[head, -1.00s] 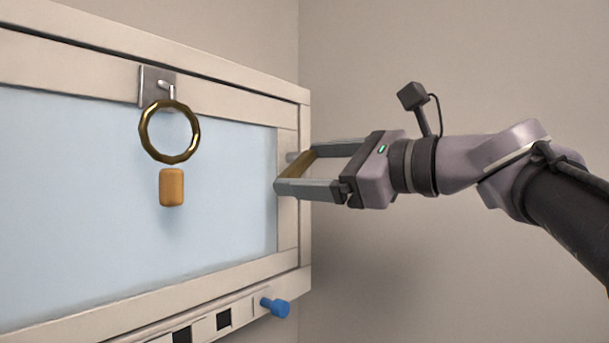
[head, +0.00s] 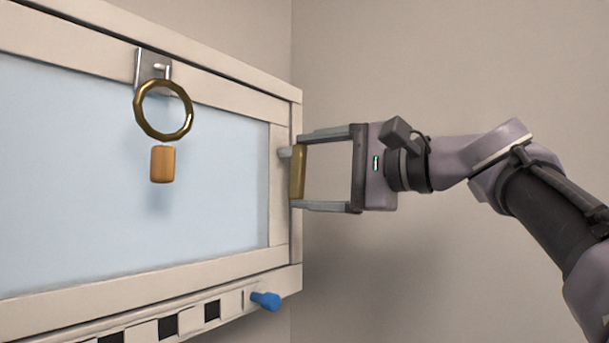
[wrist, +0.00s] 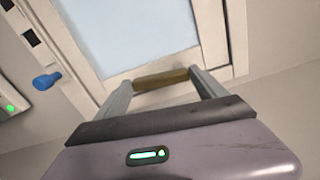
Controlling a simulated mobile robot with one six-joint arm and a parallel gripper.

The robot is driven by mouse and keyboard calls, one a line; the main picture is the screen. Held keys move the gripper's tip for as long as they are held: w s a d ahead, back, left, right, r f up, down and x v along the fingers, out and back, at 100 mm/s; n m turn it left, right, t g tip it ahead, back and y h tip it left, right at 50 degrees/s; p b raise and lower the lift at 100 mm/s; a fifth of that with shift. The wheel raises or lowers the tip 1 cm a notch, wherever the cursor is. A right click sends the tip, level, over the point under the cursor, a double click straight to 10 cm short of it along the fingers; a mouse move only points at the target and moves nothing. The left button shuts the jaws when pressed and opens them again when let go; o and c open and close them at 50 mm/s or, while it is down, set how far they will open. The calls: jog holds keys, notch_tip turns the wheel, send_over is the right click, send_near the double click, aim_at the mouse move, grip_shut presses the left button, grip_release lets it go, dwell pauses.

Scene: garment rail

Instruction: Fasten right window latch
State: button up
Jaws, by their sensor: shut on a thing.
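The right window latch is a short brass-coloured bar (head: 298,172) on a grey stub at the window's right edge. In the head view it stands upright. My gripper (head: 296,171) comes from the right and is shut on the bar, with one finger at its upper end and one at its lower end. The wrist view also shows the bar (wrist: 160,79) spanning the gap between both fingers, close to the window frame. How the bar meets any catch behind it is hidden.
The pale window frame (head: 232,108) surrounds a light blue pane. A brass ring (head: 187,125) and a wooden block (head: 163,164) hang below a metal hook plate (head: 152,70) at the upper left. A blue knob (head: 266,300) sticks out at the lower right. The wall at right is clear.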

jog(key=shift+w+d+n, duration=0.1)
jog(key=shift+n, duration=0.5)
jog(key=shift+r, duration=0.1)
jog(key=o, duration=2)
jog(key=shift+w, duration=0.25)
jog(key=b+v, duration=0.2)
jog(key=v, duration=1.5)
jog(key=shift+b, duration=0.4)
